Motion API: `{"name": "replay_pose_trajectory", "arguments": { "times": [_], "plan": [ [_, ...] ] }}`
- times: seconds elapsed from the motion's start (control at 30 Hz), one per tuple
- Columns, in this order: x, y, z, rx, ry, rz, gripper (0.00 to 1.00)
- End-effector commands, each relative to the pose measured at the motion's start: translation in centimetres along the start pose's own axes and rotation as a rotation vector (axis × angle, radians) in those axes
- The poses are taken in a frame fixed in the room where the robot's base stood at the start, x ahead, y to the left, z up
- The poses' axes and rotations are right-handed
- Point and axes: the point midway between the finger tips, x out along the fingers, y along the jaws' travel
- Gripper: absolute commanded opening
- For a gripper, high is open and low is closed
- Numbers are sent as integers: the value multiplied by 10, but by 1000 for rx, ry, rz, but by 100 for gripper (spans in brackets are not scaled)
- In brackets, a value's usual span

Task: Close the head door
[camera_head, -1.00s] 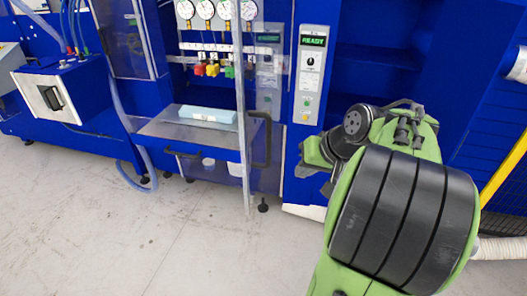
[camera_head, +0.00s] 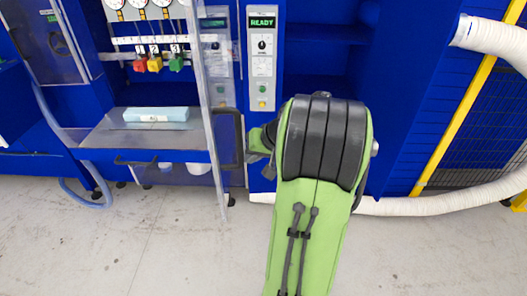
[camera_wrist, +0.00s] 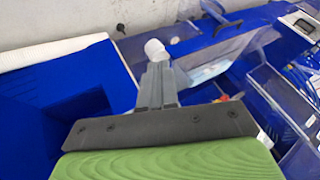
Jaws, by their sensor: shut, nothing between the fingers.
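The head door (camera_head: 205,110) is a clear panel with a pale edge. It stands open, swung out from the blue machine toward me in the head view. Its black handle (camera_head: 239,140) is on the panel's right side. My gripper is mostly hidden behind my green and black arm in the head view, just right of the handle. In the wrist view my gripper (camera_wrist: 156,72) is shut and empty, with grey fingers and a pale end. I cannot tell whether it touches the door.
A pale blue block (camera_head: 155,114) lies on the machine's plate left of the door. A control panel (camera_head: 262,58) reading READY is above my arm. A white hose (camera_head: 430,205) runs along the floor at right, near a yellow post (camera_head: 455,125). Floor is clear at front left.

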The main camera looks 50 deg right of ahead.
Motion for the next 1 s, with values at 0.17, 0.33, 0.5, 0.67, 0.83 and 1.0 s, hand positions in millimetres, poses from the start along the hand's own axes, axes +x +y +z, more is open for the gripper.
{"name": "replay_pose_trajectory", "arguments": {
  "times": [0.17,0.33,0.5,0.67,0.83,1.0],
  "plan": [
    [9,-23,-1,-5,3,-1,0],
    [11,-28,-1,-3,3,0,0],
    [11,-27,-1,-3,3,0,0],
    [13,-32,-1,1,4,2,0],
    [23,-54,0,24,19,15,0],
    [47,-99,0,81,49,44,0]
  ]
}}
